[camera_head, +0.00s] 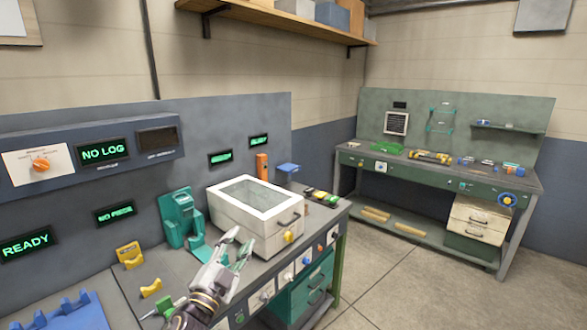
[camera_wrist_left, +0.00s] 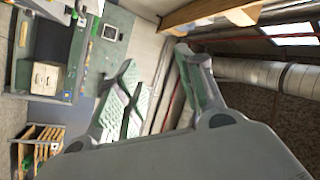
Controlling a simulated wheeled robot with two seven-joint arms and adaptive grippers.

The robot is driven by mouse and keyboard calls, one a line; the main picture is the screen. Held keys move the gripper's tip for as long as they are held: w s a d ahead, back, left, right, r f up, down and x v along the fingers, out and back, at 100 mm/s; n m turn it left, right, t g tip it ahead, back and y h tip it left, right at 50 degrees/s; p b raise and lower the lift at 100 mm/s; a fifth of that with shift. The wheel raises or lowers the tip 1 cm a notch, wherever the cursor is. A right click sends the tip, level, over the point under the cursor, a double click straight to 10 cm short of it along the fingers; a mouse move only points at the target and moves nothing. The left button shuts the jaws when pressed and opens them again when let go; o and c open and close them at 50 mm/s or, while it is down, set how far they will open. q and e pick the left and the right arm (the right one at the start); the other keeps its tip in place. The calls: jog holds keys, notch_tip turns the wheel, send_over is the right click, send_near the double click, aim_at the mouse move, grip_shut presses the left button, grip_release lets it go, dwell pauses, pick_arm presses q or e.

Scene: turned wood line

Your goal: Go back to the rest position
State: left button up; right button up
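My left gripper (camera_head: 240,243) is above the front part of the near workbench (camera_head: 140,285), in front of the white box with a glass lid. Its fingers are apart with nothing between them. In the left wrist view the two fingers (camera_wrist_left: 160,75) also stand apart and empty, and the far bench and the ceiling show beyond them. My right gripper is not in view.
The white box (camera_head: 260,232) with a window lid and a teal fixture (camera_head: 176,220) stand close to my left gripper. Yellow holders (camera_head: 130,255) and a blue rack (camera_head: 65,315) are at left. A second green bench (camera_head: 440,172) stands across open floor (camera_head: 410,280).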

pick_arm(q)
jog(key=s+a+f+n+g+y, duration=0.4)
jog(key=a+f+n, duration=0.1)
jog(key=f, duration=0.4)
jog(key=s+a+f+n+g+y, duration=0.4)
jog(key=f, duration=0.5)
jog(key=s+d+f+n+g+h, duration=0.1)
jog(key=s+f+g, duration=0.4)
jog(key=s, duration=0.4)
jog(key=s+f+n+g+h, duration=0.1)
jog(key=s+f+g, duration=0.4)
jog(key=s, duration=0.5)
notch_tip(320, 180, down, 34)
jog(key=s+f, duration=0.1)
jog(key=s, duration=0.1)
jog(key=s+a+f, duration=0.2)
jog(key=s+f, duration=0.7)
jog(key=s, duration=0.2)
jog(key=s+a+f+g, duration=0.1)
jog(key=s+a+f, duration=0.1)
jog(key=s+f, duration=0.8)
jog(key=shift+s, duration=0.75)
